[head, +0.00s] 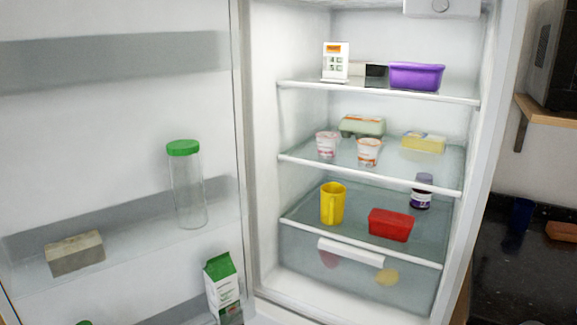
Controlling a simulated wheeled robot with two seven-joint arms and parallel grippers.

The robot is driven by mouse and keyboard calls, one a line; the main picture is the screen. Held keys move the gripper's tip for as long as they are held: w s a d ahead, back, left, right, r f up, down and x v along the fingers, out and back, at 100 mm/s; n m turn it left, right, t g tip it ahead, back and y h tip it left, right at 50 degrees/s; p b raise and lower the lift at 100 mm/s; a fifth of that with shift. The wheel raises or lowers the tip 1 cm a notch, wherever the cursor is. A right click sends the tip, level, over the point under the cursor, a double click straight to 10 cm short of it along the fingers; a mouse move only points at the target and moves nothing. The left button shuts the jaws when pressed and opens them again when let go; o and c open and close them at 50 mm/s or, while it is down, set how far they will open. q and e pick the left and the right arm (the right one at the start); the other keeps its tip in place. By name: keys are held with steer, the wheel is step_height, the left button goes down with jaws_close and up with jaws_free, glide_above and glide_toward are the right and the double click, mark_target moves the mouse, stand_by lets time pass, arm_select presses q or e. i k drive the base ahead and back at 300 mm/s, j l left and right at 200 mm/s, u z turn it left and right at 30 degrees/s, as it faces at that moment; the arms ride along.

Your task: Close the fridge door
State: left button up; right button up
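The fridge door (110,110) stands wide open and fills the left side of the head view, its inner side facing me. The fridge (262,120) is open on the right of it, with its shelves and drawer showing. The door's shelves hold a clear jar with a green lid (188,185), a greyish block (75,253) and a green and white carton (223,288). The door's outer side and handle are hidden. Neither of my grippers shows in the head view.
Inside the fridge, a purple tub (416,76), a yellow mug (333,204), a red container (390,224) and other food sit within the shelves. A dark speckled counter (515,265) and a wooden shelf (545,108) are at the right.

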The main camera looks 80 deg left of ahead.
mark_target(94, 94)
steer(key=k+j+z, duration=0.15)
steer(key=k, duration=0.35)
steer(key=k+z, duration=0.15)
steer(key=k, duration=0.35)
steer(key=k+z, duration=0.15)
steer(key=k, duration=0.35)
steer(key=k+l+z, duration=0.15)
steer(key=k, duration=0.35)
steer(key=k+l+z, duration=0.15)
steer(key=k, duration=0.35)
steer(key=k+l+z, duration=0.15)
steer(key=k, duration=0.3)
steer(key=k+j+u, duration=0.2)
steer(key=u, duration=0.15)
steer(key=k+j+u, duration=0.35)
steer(key=j+u, duration=0.2)
steer(key=u, duration=0.15)
steer(key=j+u, duration=0.2)
steer(key=u, duration=0.15)
steer(key=j+u, duration=0.15)
steer(key=u, duration=0.2)
